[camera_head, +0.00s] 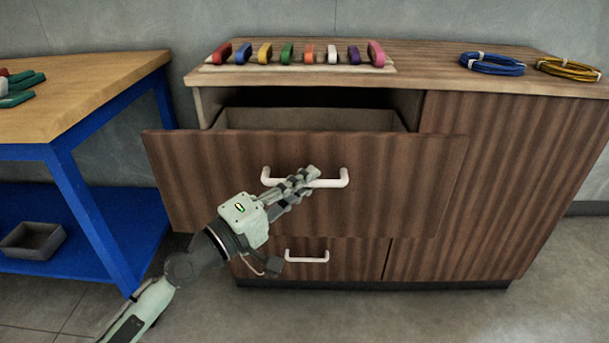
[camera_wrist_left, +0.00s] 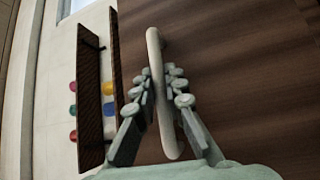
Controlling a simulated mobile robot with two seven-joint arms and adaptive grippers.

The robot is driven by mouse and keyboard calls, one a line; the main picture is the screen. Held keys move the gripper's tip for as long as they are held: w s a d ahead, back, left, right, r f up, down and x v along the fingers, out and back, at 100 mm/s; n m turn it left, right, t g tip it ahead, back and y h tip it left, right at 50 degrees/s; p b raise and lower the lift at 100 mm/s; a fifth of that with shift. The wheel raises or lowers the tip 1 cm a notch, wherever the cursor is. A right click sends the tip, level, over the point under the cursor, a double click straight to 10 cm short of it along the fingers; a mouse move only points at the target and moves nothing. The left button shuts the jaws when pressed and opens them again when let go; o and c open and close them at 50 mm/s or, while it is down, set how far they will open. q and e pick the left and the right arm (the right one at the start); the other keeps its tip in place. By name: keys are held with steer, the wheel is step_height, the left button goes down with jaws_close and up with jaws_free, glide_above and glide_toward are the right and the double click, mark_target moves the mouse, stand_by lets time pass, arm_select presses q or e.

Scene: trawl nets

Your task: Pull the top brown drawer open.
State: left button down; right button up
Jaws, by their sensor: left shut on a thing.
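The top brown drawer (camera_head: 400,185) of the wooden cabinet stands pulled out, with its open inside showing behind the front panel. Its white bar handle (camera_head: 335,181) is on the middle of the front; it also shows in the left wrist view as a pale bar (camera_wrist_left: 158,60). My left gripper (camera_head: 306,180) is shut on this handle, with a finger on each side of it; its fingers also show in the left wrist view (camera_wrist_left: 163,95). The fingers hide part of the handle. My right gripper is not in view.
A lower drawer with a white handle (camera_head: 307,257) sits below. On the cabinet top are a rack of several coloured pieces (camera_head: 300,66), a blue cable coil (camera_head: 492,64) and a yellow coil (camera_head: 568,69). A blue-framed workbench (camera_head: 75,190) stands at left. The floor at right front is clear.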

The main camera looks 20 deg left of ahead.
arm_select(q)
steer(key=shift+s+d, duration=0.25)
steer(key=shift+s, duration=0.5)
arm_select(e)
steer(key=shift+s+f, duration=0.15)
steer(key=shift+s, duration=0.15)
arm_select(q)
steer(key=c, duration=1.6)
jaws_free()
steer(key=shift+o, duration=0.2)
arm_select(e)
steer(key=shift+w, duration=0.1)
